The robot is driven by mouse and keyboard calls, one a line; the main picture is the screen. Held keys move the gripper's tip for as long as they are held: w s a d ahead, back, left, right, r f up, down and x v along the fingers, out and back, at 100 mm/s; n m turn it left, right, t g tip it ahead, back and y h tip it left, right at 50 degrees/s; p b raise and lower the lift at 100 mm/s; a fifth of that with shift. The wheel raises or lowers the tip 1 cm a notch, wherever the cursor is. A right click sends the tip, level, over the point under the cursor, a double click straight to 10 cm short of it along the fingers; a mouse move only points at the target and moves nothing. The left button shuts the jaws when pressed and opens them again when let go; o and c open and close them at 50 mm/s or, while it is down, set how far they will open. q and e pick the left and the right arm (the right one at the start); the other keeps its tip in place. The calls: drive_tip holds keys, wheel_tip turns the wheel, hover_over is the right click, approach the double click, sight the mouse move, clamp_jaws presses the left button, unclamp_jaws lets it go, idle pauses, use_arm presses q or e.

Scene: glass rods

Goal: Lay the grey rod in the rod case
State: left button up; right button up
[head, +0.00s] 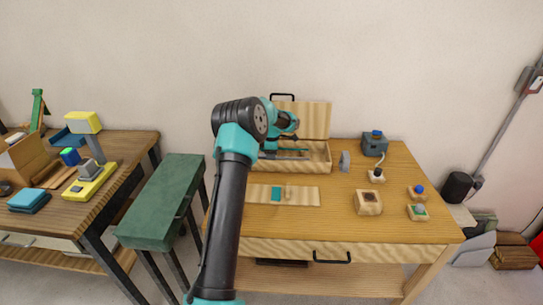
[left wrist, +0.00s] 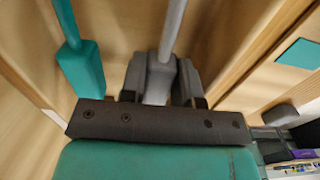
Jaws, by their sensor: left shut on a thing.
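The rod case (head: 325,158) is an open wooden box at the back of the table, its lid (head: 315,118) standing up behind. My left gripper (left wrist: 160,80) reaches down at the case. Its fingers are shut on the thick grey end of the grey rod (left wrist: 173,22), whose thin shaft points away between wooden walls. A teal rod (left wrist: 80,62) lies to the left of it, apart. My arm hides the case's left part in the head view. Whether the grey rod touches the case floor, I cannot tell. My right gripper is not in view.
A pale board (head: 305,196) with a teal patch lies in front of the case. A small grey block (head: 344,161) and a blue-grey device (head: 374,144) stand right of it. A wooden block (head: 368,202) is farther forward.

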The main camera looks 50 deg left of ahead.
use_arm(q)
drive_tip(key=o, duration=1)
wheel_tip(320, 180, up, 17)
drive_tip(key=shift+r, duration=0.2)
idle(0.3)
idle(0.4)
